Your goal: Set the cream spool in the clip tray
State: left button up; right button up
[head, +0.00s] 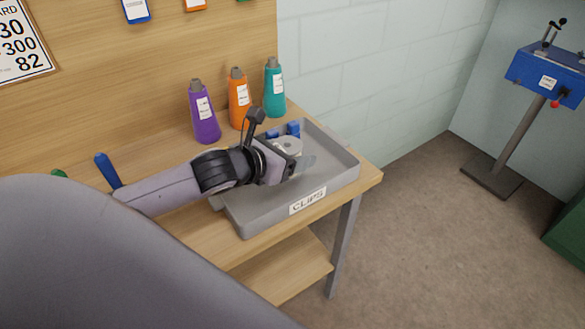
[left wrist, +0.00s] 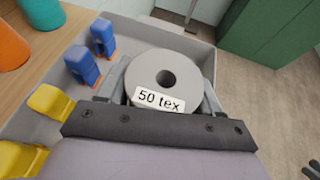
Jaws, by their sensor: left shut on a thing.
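The spool (left wrist: 165,78) is pale grey to off-white, with a dark centre hole and a "50 tex" label. My left gripper (head: 297,160) is shut on it, with one finger on each side in the left wrist view (left wrist: 165,88). In the head view the spool (head: 288,145) shows partly behind the gripper, over the back part of the grey clip tray (head: 262,212). The tray's rim also shows in the left wrist view (left wrist: 205,48). I cannot tell whether the spool touches the tray floor.
Blue clips (left wrist: 84,66) and yellow clips (left wrist: 48,101) lie in the tray, left of the spool in the left wrist view. The tray's front part is clear, near the table edge.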

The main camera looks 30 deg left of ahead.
pick_arm(q)
notch_tip(320, 180, down, 4)
jog(key=shift+r+b, duration=0.1)
jog(key=shift+b, duration=0.25)
jog(key=o, duration=1.1)
jog(key=shift+p+v, duration=0.6)
jog(key=shift+v, duration=5.4)
jog(key=shift+r, duration=0.1)
